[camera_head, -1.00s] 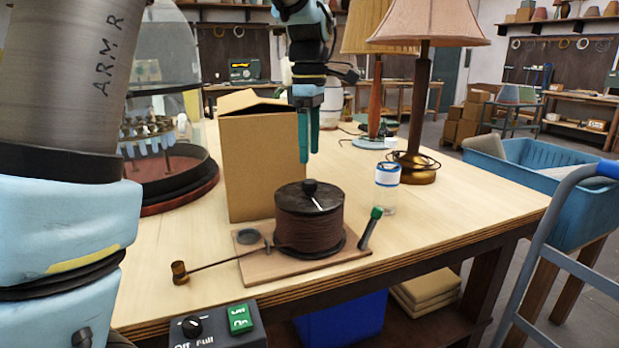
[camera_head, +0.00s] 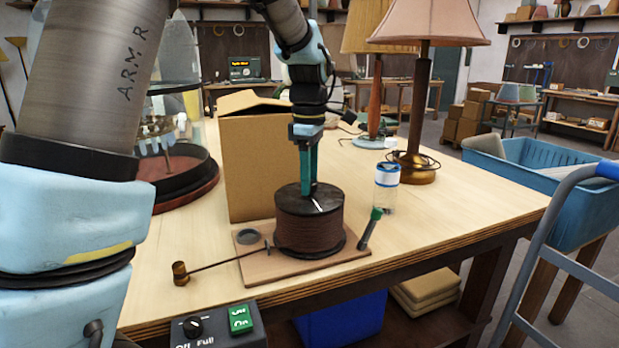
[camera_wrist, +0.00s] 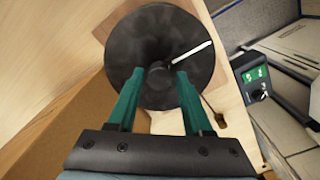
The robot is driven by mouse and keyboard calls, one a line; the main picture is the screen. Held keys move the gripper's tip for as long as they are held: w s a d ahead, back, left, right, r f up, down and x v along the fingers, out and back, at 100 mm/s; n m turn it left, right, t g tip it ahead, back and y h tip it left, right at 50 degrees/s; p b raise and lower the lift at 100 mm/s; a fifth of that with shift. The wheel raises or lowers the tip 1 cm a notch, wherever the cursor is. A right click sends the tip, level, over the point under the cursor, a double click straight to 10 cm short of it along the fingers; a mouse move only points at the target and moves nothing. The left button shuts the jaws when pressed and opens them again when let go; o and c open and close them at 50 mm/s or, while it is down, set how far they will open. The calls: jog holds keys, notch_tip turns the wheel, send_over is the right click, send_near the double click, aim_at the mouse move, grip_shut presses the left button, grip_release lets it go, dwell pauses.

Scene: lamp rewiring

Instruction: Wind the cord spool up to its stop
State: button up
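The cord spool (camera_head: 310,226) is a dark drum wound with brown cord, upright on a wooden board (camera_head: 277,271) on the workbench. A white line marks its black top disc, which also shows in the wrist view (camera_wrist: 160,30). My gripper (camera_head: 309,190) points straight down at the middle of the disc. In the wrist view its green fingers (camera_wrist: 160,72) stand apart, one on each side of the dark central knob (camera_wrist: 158,75). Contact with the knob cannot be made out. The fingers hide the knob in the head view. A cord with a brass-coloured end (camera_head: 180,273) runs out leftward.
A cardboard box (camera_head: 254,165) stands close behind the spool. Lamps (camera_head: 424,90) stand farther back. A control box (camera_head: 214,328) is at the front edge.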

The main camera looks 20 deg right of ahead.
grip_shut()
dwell(1.0)
